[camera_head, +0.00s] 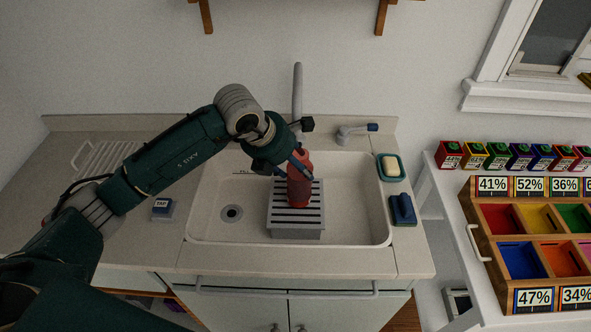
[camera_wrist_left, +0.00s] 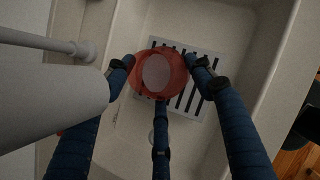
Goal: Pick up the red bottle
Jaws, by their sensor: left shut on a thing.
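The red bottle (camera_head: 299,186) is upright over the grey slotted rack (camera_head: 296,234) in the sink. I cannot tell whether its base touches the rack. My left gripper (camera_head: 300,166) reaches down from above and is shut on the bottle's upper part. In the left wrist view the bottle (camera_wrist_left: 143,84) is seen from its top, with the blue fingers of my left gripper (camera_wrist_left: 160,78) around it and the slotted rack (camera_wrist_left: 203,105) below. My right gripper is not in view.
The sink basin (camera_head: 220,225) surrounds the rack, and a tall grey faucet (camera_head: 297,85) stands behind the bottle. Soap in a green dish (camera_head: 401,168) and a blue sponge (camera_head: 403,209) lie right of the sink. A sorting tray (camera_head: 477,222) stands on the right table.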

